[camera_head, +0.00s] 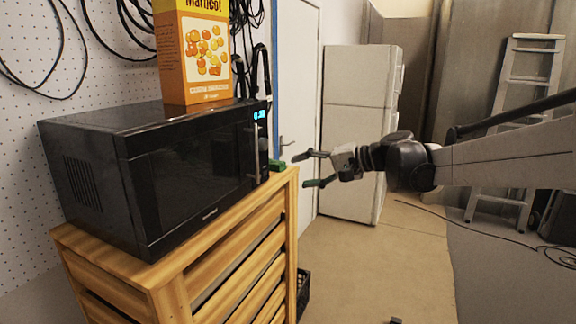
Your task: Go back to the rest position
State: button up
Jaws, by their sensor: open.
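My gripper (309,170) is open and empty. It points left, in the air just to the right of the wooden cabinet's far corner. My arm comes in from the right edge of the picture. A black microwave (185,175) with a lit blue display stands on the wooden cabinet (215,255), left of my gripper. Its door looks shut.
An orange and white box (206,55) stands on the microwave. A white fridge (358,130) is behind my gripper and a ladder (518,110) leans at the back right. Black cables (118,25) hang on the pegboard wall. The floor (375,265) right of the cabinet is mostly clear.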

jog(key=s+d+f+n+h+b, duration=0.1)
jog(key=s+d+f+h, duration=0.3)
jog(key=s, duration=0.8)
jog(key=s+d+f+n+h+b, duration=0.1)
jog(key=s+d+f+h, duration=0.3)
jog(key=s, duration=0.8)
jog(key=s+d+f+t+h+b, duration=0.1)
jog(key=s+d+f+h, duration=0.3)
jog(key=s+d+f, duration=0.3)
jog(key=s+f, duration=0.3)
jog(key=s, duration=0.2)
jog(key=shift+f+n+h, duration=0.2)
jog(key=shift+n+h, duration=0.1)
jog(key=shift+n, duration=0.1)
jog(key=shift+d, duration=0.1)
